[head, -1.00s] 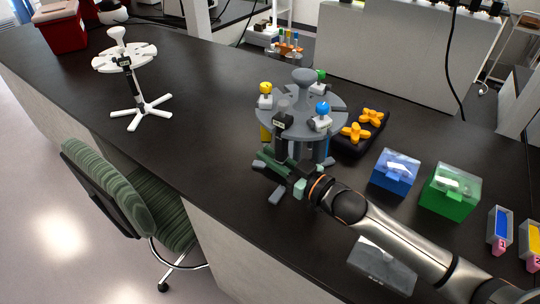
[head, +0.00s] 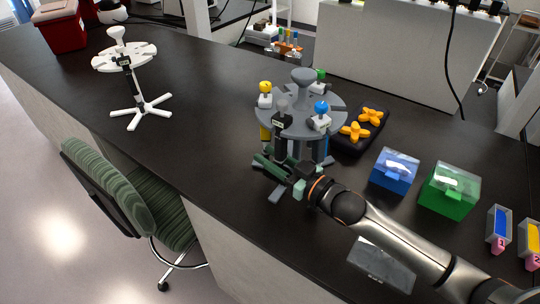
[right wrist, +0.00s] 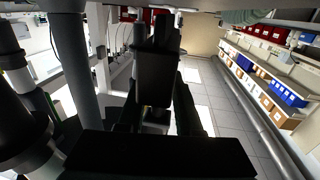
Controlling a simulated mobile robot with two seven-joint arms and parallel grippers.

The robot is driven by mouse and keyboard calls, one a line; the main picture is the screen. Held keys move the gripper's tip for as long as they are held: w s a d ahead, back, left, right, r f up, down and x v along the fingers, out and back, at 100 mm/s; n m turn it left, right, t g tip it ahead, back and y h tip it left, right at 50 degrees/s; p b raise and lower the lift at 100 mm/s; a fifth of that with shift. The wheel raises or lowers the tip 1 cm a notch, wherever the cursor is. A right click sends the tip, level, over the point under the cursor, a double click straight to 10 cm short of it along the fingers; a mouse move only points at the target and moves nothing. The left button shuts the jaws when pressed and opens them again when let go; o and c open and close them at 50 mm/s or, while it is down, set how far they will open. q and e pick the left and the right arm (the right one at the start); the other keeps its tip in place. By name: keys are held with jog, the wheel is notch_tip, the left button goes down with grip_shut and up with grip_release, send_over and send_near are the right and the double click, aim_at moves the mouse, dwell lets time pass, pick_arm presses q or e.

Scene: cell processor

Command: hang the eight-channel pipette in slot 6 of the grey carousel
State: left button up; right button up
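The grey carousel (head: 333,113) stands on the dark bench. A dark pipette with a grey top (head: 281,127), which I take to be the eight-channel one, is upright at the carousel's front rim. Its slot number is not readable. My right gripper (head: 268,165) is low in front of the carousel, its two green fingers spread around or beside the pipette's lower part. In the right wrist view a dark pipette body (right wrist: 157,72) is between the two dark fingers, with gaps beside it, so the gripper looks open. My left gripper is not in view.
Other pipettes with yellow (head: 265,88), blue (head: 321,108) and green tops hang on the carousel. A white stand (head: 142,110) holds a dark pipette at left. A black tray with orange pieces (head: 355,131), a blue box (head: 394,171) and a green box (head: 449,190) are at right.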

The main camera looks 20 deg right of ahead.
aim_at(282, 167)
jog(key=shift+o, duration=1.1)
jog(key=shift+f, duration=0.2)
jog(key=shift+s, duration=0.1)
jog(key=shift+s+d+f, duration=0.1)
jog(key=shift+s+d, duration=0.05)
jog(key=shift+s, duration=0.05)
jog(key=v, duration=0.5)
jog(key=shift+s+d+b, duration=0.1)
jog(key=shift+s+b, duration=0.1)
jog(key=shift+b, duration=0.15)
jog(key=shift+s+d, duration=0.4)
jog(key=shift+s, duration=0.25)
jog(key=shift+a+r, duration=0.1)
jog(key=shift+r, duration=0.1)
